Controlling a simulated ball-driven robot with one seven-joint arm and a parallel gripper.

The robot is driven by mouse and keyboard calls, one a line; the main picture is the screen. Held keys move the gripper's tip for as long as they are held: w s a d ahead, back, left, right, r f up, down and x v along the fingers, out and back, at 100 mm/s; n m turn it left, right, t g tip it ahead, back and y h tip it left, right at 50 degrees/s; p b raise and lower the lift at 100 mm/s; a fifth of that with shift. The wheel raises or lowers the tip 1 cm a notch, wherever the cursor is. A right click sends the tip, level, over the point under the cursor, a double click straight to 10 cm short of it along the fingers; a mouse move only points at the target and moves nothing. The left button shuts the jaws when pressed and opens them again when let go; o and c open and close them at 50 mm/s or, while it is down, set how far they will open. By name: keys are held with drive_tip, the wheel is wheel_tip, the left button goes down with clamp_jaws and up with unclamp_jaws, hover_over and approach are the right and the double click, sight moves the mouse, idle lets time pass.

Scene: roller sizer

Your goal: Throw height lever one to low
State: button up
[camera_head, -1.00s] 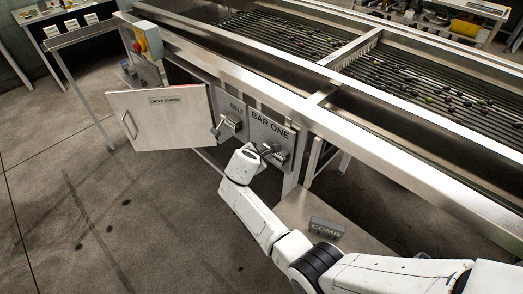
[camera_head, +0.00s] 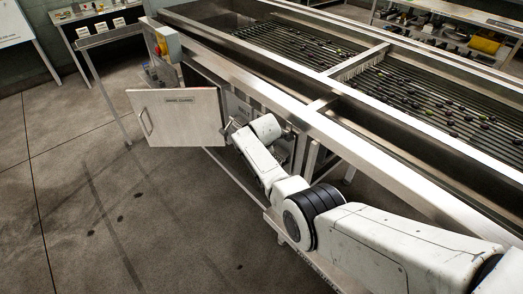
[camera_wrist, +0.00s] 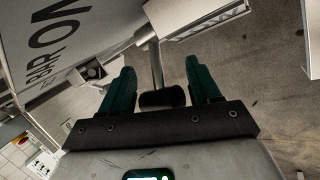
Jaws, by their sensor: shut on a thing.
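The lever of the BAR ONE plate shows in the wrist view as a metal rod with a black cylindrical grip (camera_wrist: 162,97). My gripper (camera_wrist: 160,68) has its two green fingers on either side of this lever and is shut on it. The grey plate (camera_wrist: 65,35) lettered BAR ONE fills the upper left of the wrist view. In the head view my white wrist hides most of the plate and the lever, so the lever's angle cannot be told there.
An open cabinet door (camera_head: 178,117) labelled DRIVE GUARD stands left of my wrist. The sizer's long steel rail (camera_head: 300,103) runs above my wrist, with dark fruit on the rollers behind. The floor at lower left is clear.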

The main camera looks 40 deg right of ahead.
drive_tip(key=shift+d, duration=0.1)
drive_tip(key=o, duration=1.4)
drive_tip(key=shift+s+a+r+p, duration=0.2)
drive_tip(key=shift+r+p, duration=0.15)
drive_tip(key=shift+r, duration=0.2)
drive_tip(key=shift+p+v, duration=0.75)
drive_tip(key=shift+v, duration=4)
